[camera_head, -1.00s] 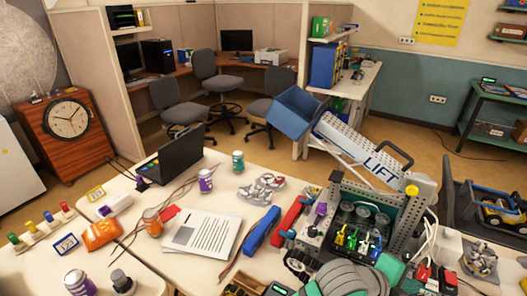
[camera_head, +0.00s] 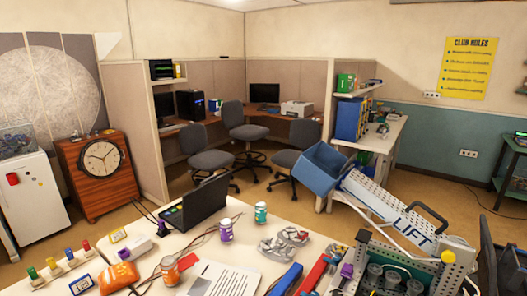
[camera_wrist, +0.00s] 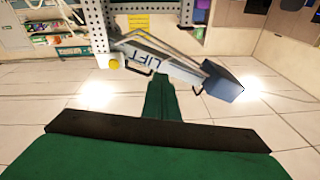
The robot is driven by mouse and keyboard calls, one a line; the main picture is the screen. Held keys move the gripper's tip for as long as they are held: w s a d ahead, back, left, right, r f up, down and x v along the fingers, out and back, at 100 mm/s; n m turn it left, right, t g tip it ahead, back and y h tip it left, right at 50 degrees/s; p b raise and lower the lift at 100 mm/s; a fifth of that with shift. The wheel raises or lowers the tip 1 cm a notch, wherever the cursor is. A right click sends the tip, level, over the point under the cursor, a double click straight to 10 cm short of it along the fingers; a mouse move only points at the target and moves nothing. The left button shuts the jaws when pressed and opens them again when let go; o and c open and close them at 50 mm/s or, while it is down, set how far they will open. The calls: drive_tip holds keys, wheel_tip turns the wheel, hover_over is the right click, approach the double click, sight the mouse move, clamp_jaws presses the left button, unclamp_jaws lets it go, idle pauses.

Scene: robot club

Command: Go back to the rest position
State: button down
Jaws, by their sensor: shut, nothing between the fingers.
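My gripper (camera_wrist: 161,84) shows in the wrist view as green fingers pressed together beyond a dark bar and a wide green body. Nothing is between the fingers. They point out over pale floor tiles, towards the lift arm in the picture. My gripper cannot be made out in the head view.
A white perforated lift arm (camera_head: 392,208) with a blue bin (camera_head: 322,168) rises beyond the table; it also shows in the wrist view (camera_wrist: 170,62). A laptop (camera_head: 197,203), paper sheets (camera_head: 222,280), jars and tools crowd the table. Office chairs (camera_head: 207,150) stand behind.

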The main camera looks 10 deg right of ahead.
drive_tip(key=s+a+f+n+t+y, duration=0.25)
drive_tip(key=a+f+n+y, duration=0.25)
drive_tip(key=a+f, duration=0.35)
drive_tip(key=s+a+f+n+t+y, duration=0.1)
drive_tip(key=s+a+f+n+y, duration=0.2)
drive_tip(key=a+f+n+y, duration=0.5)
drive_tip(key=s+a+f+m+g, duration=0.1)
drive_tip(key=s+a+f, duration=0.1)
drive_tip(key=s+a, duration=0.7)
drive_tip(key=s+a+f+m+g+y, duration=0.1)
drive_tip(key=s+a, duration=0.7)
drive_tip(key=a, duration=0.1)
drive_tip(key=shift+s+f, duration=0.35)
drive_tip(key=shift+d, duration=0.2)
